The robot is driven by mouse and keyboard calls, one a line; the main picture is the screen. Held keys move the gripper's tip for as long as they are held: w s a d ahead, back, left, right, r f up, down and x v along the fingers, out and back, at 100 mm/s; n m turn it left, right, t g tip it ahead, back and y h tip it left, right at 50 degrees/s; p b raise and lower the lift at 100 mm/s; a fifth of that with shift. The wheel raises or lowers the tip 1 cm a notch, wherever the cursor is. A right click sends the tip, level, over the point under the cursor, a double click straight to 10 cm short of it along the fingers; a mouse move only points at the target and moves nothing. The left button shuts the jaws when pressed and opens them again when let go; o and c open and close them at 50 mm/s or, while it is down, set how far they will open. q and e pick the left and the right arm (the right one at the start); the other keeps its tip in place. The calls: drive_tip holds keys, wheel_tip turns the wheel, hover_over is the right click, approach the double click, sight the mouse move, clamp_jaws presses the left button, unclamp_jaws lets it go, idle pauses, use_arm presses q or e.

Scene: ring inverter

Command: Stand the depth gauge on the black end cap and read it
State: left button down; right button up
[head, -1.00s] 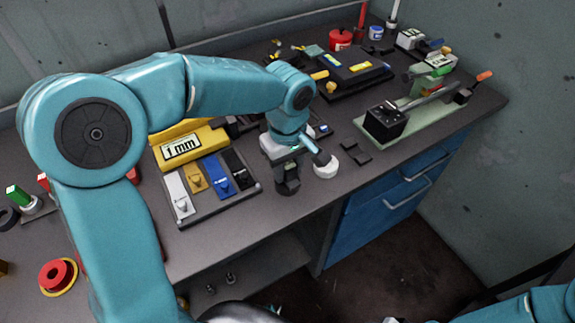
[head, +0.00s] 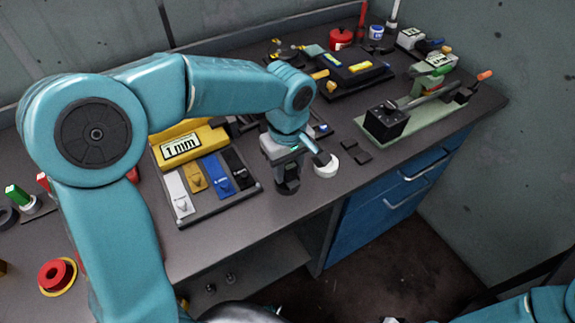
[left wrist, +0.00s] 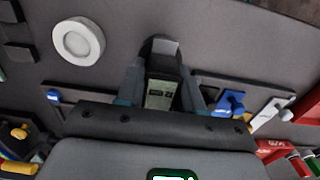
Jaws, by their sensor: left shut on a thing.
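My left gripper (head: 287,160) points down near the front edge of the bench. It is shut on the depth gauge, a dark body with a small pale display (left wrist: 159,95) between the fingers in the left wrist view. The digits are too small to read. A short black round piece, which looks like the black end cap (head: 288,187), stands on the bench directly under the gripper. The gauge's lower end is at or just above it; I cannot tell whether they touch. In the left wrist view the cap's dark rim (left wrist: 147,46) shows beyond the gauge.
A white ring (head: 326,166) lies close right of the gripper. A tray (head: 208,215) with white, yellow, blue and black tools is at left, below a yellow "1 mm" block (head: 182,145). A green-based fixture (head: 410,122) stands at right. Small black plates (head: 356,152) lie between.

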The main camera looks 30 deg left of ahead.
use_arm(q)
drive_tip(key=shift+f+b, duration=0.45)
drive_tip(key=shift+f, duration=0.15)
idle(0.7)
drive_tip(key=c, duration=0.6)
unclamp_jaws()
drive_tip(key=shift+c, duration=0.2)
drive_tip(key=shift+r, duration=0.1)
wheel_tip(320, 180, up, 16)
drive_tip(key=p, duration=0.2)
